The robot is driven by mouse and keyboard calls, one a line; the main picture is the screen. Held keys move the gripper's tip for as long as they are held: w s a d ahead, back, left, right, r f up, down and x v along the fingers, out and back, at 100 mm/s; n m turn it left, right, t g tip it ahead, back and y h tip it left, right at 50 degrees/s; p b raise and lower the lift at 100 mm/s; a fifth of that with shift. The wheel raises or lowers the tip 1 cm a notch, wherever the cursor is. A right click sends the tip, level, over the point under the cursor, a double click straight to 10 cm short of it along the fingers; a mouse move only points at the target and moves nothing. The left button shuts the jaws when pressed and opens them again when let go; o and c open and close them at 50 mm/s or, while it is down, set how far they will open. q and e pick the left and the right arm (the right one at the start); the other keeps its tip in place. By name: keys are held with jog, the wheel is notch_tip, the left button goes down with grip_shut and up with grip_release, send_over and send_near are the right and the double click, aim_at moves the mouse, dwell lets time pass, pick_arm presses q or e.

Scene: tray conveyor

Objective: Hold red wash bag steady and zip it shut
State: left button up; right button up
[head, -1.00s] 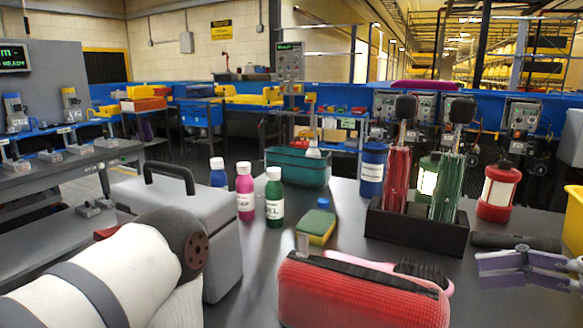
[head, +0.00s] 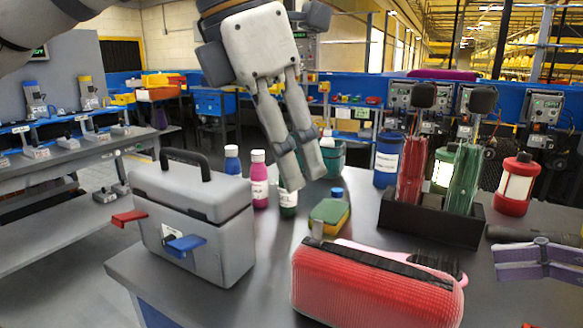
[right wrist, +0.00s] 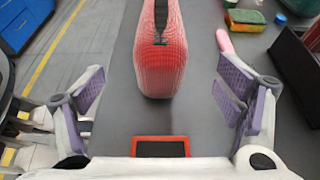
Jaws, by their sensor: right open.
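The red wash bag (head: 375,287) lies on the dark table at the front, with a black zip strip along its top. My right gripper (right wrist: 162,92) is open and empty, short of the bag's near end. In the head view its purple-padded finger shows at the right edge.
A grey toolbox (head: 195,225) stands left of the bag. Bottles, a green-yellow sponge (head: 330,213) and a pink brush (head: 425,265) lie behind it. A black holder (head: 430,222) with red and green items and a red lantern (head: 515,185) stand back right.

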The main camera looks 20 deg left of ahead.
aim_at(403, 296)
jog(key=shift+f, duration=0.1)
jog(key=x, duration=1.2)
jog(key=shift+w, duration=0.1)
jog(key=c, duration=1.3)
jog(key=o, duration=1.4)
jog(key=shift+c, duration=0.2)
jog(key=shift+c, duration=0.5)
jog(key=c, duration=1.3)
